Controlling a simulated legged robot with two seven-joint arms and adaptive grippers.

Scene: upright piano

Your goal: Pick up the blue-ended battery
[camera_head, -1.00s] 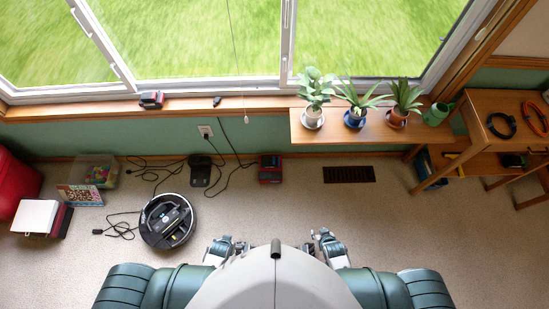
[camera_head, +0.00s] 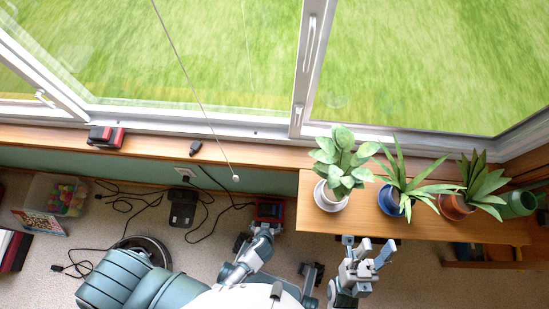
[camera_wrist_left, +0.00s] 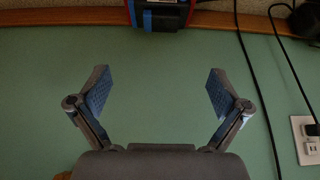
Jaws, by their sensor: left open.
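A red and black block (camera_head: 269,211) stands on the floor by the wall under the window. In the left wrist view, a dark block with blue and red parts (camera_wrist_left: 160,14) shows at the top edge, partly cut off. I cannot tell there where a battery ends and its holder begins. My left gripper (camera_wrist_left: 155,90) is open and empty, its blue-padded fingers apart and short of that block. In the head view my left gripper (camera_head: 260,232) is close to the red and black block. My right gripper (camera_head: 366,258) is open and empty by the plant shelf.
Another red and black block (camera_head: 105,137) lies on the windowsill. A wooden shelf (camera_head: 440,228) with several potted plants is at right. A black charger (camera_head: 183,207), loose cables, a round robot vacuum (camera_head: 145,248) and a clear bin (camera_head: 55,195) are at left.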

